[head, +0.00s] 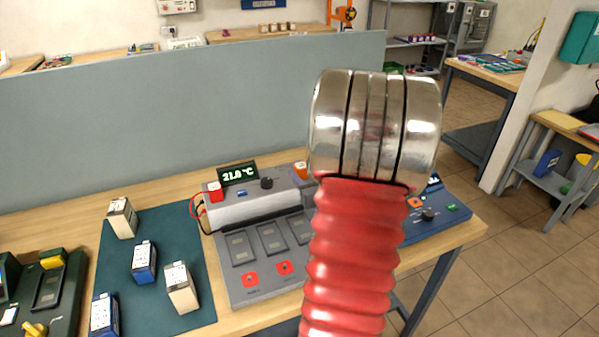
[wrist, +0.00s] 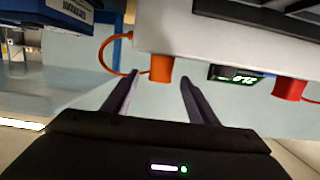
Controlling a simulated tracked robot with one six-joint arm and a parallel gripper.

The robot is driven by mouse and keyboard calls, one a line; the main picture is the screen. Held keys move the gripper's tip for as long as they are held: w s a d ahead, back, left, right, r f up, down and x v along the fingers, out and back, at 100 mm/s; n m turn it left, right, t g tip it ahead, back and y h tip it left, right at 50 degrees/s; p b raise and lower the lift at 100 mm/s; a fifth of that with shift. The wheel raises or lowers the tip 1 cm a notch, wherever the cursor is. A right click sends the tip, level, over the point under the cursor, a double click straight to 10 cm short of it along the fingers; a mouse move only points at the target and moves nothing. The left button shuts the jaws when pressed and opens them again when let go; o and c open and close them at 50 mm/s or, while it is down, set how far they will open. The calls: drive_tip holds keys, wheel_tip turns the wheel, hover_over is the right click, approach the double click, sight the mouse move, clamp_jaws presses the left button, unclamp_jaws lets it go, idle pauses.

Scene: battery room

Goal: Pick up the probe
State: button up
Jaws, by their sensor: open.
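Two corded, probe-like pieces sit on the grey unit with the temperature display. The orange one (head: 300,171) is at its right end, the red one (head: 215,191) at its left end. I cannot tell which is the probe. The wrist view seems upside down and shows the orange piece (wrist: 162,69) with its orange cord, and the red piece (wrist: 290,88) at right. My gripper (wrist: 158,78) is open and empty, its fingertips on either side of the orange piece in the picture; the depth gap is unclear. My arm hides the gripper in the head view.
The grey unit (head: 262,205) reads 21.0 °C and has empty slots in front. A green mat (head: 150,240) at left holds several small batteries. A blue unit (head: 450,212) stands at right, partly behind my arm. A grey partition (head: 190,120) rises behind the bench.

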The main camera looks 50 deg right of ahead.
sight(303, 169)
drive_tip(key=shift+x, duration=2.35)
drive_tip(key=shift+a+r, duration=0.1)
drive_tip(key=shift+r, duration=0.05)
drive_tip(key=shift+c, duration=0.5)
drive_tip(key=c, duration=1.1)
